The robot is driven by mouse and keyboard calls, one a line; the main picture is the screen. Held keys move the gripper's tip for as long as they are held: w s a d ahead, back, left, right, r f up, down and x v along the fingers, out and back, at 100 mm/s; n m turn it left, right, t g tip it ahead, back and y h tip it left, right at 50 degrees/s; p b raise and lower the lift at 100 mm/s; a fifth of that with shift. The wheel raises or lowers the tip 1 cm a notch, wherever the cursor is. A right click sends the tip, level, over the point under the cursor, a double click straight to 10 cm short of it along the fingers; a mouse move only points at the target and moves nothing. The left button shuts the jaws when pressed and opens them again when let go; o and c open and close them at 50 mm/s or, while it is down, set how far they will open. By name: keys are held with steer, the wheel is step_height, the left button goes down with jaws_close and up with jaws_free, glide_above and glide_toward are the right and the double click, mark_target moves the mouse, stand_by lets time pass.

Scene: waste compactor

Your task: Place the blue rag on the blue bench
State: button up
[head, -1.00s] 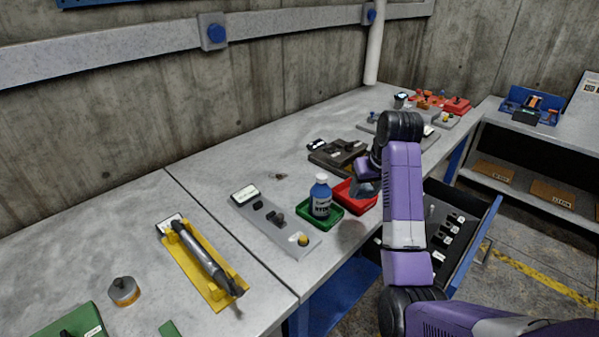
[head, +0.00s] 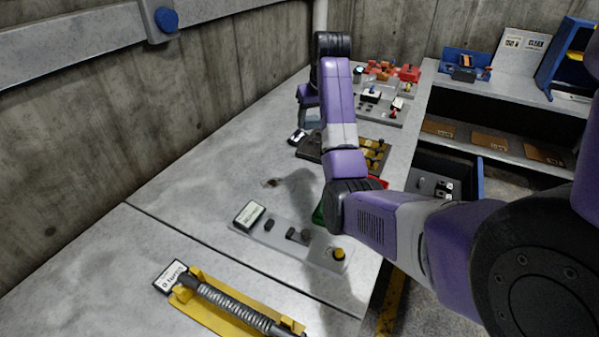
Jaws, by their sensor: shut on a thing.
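My gripper (head: 309,110) is high over the far part of the grey workbench (head: 165,200), near the concrete wall, and partly hidden by my own arm. It is shut on a small grey-blue piece (head: 311,119), which looks like the blue rag, though its shape is hard to make out. The piece appears to be above the bench top, left of a dark tray with yellow parts (head: 370,158). No bench with a plainly blue top shows.
A grey plate with small parts (head: 290,243) and a yellow holder with a ribbed tool (head: 225,305) lie in front. Red and orange parts (head: 390,72) lie at the far end. A blue tray (head: 466,64) and blue rack (head: 566,60) stand on the right-hand shelf unit. An open drawer (head: 440,180) juts out.

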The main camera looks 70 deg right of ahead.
mark_target(310, 176)
step_height(310, 176, down, 19)
steer(key=shift+f+p, duration=0.2)
steer(key=shift+p, duration=0.9)
steer(key=shift+f, duration=0.1)
steer(key=o, duration=1.3)
steer(key=shift+o, duration=0.2)
steer(key=v, duration=1.2)
steer(key=shift+b, duration=0.35)
steer(key=shift+s, duration=0.1)
